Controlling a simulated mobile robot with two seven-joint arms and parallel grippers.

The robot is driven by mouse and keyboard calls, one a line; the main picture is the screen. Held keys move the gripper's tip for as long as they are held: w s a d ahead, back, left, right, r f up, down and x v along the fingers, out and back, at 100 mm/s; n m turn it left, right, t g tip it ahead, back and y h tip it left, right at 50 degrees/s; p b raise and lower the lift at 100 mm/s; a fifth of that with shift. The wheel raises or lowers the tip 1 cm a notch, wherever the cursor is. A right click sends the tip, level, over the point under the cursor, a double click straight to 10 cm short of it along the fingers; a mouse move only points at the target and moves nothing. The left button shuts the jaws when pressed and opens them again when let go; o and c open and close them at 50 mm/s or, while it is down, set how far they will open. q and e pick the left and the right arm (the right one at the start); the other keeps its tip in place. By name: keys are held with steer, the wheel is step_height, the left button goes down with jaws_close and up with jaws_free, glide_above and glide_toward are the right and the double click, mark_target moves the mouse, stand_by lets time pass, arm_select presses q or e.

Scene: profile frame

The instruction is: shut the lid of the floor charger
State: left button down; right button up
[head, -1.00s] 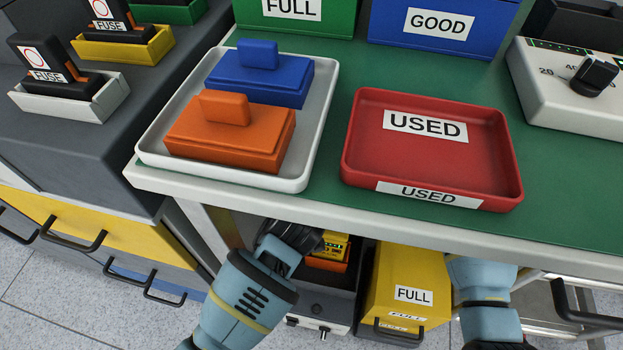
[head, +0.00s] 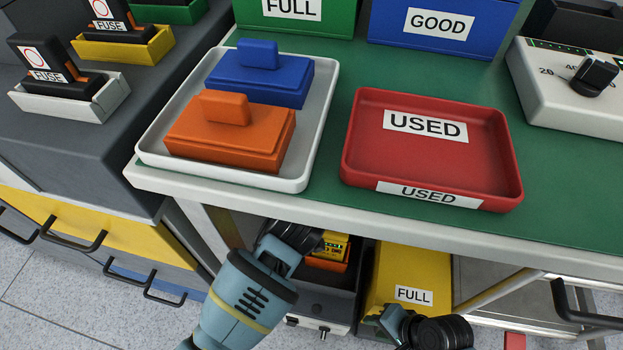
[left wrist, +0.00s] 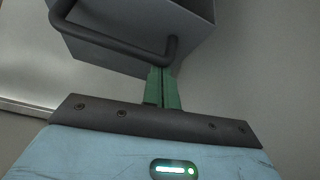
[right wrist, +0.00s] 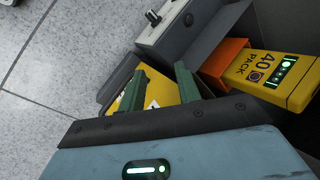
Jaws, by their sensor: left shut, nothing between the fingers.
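The floor charger (head: 318,322) stands under the bench, with a dark body and a pale front. A yellow pack (head: 335,245) sits in its orange bay (head: 325,264); the right wrist view shows the pack (right wrist: 265,78) marked "40 PACK". I cannot clearly make out the lid. My left gripper (left wrist: 162,90) is shut and empty, its green fingertips close to a dark bar handle (left wrist: 115,42) on a grey part; I cannot tell whether this is the lid. My right gripper (right wrist: 157,88) is open and empty beside the charger, over a yellow surface.
A yellow "FULL" box (head: 412,270) stands right of the charger. The bench edge (head: 300,212) overhangs both. On the bench are a white tray (head: 150,150) with blue and orange blocks and a red "USED" tray (head: 430,160). Drawer handles stick out at left.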

steer(key=s+d+f+n+h, duration=0.1)
steer(key=s+d+n+h, duration=0.1)
steer(key=s+d, duration=0.35)
steer(key=s+d+f+n+h, duration=0.1)
steer(key=s+d+n, duration=0.1)
steer(key=s, duration=0.7)
steer(key=s+a+r+n+t, duration=0.2)
steer(key=s+r+n, duration=0.4)
steer(key=s, duration=0.5)
steer(key=shift+s+r+n, duration=0.25)
steer(key=shift+r+n, duration=0.05)
steer(key=shift+n, duration=0.4)
arm_select(q)
steer(key=shift+f, duration=0.1)
